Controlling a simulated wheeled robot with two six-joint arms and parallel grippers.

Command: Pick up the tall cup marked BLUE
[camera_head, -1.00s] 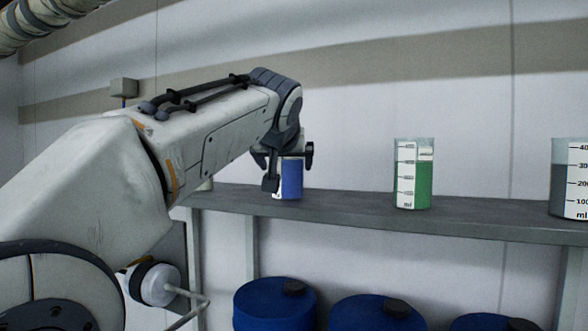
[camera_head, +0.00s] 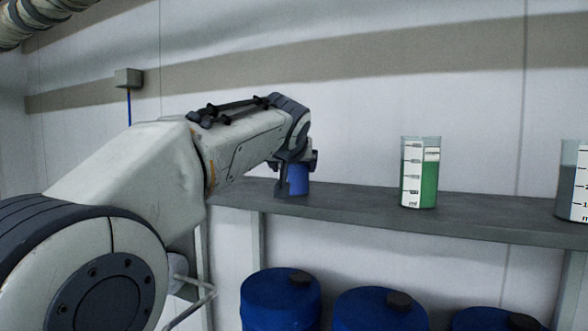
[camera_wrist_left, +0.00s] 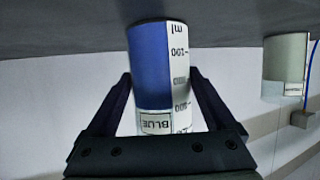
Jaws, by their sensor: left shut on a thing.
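The tall cup marked BLUE (camera_head: 299,184) is at the left part of the shelf, mostly hidden behind my left gripper (camera_head: 297,172). In the left wrist view, which is upside down, the cup (camera_wrist_left: 151,62) shows its blue content, white scale strip and BLUE label. My left gripper (camera_wrist_left: 166,82) is shut on it, one finger on each side. The cup's base is at or very close to the shelf surface; I cannot tell if it touches. My right gripper is not in view.
The grey shelf (camera_head: 365,203) runs to the right. A green-filled cup (camera_head: 430,184) and a grey-filled cup (camera_head: 567,180) stand on it. A pale cup (camera_wrist_left: 284,62) shows in the left wrist view. Blue drums (camera_head: 280,303) stand below the shelf.

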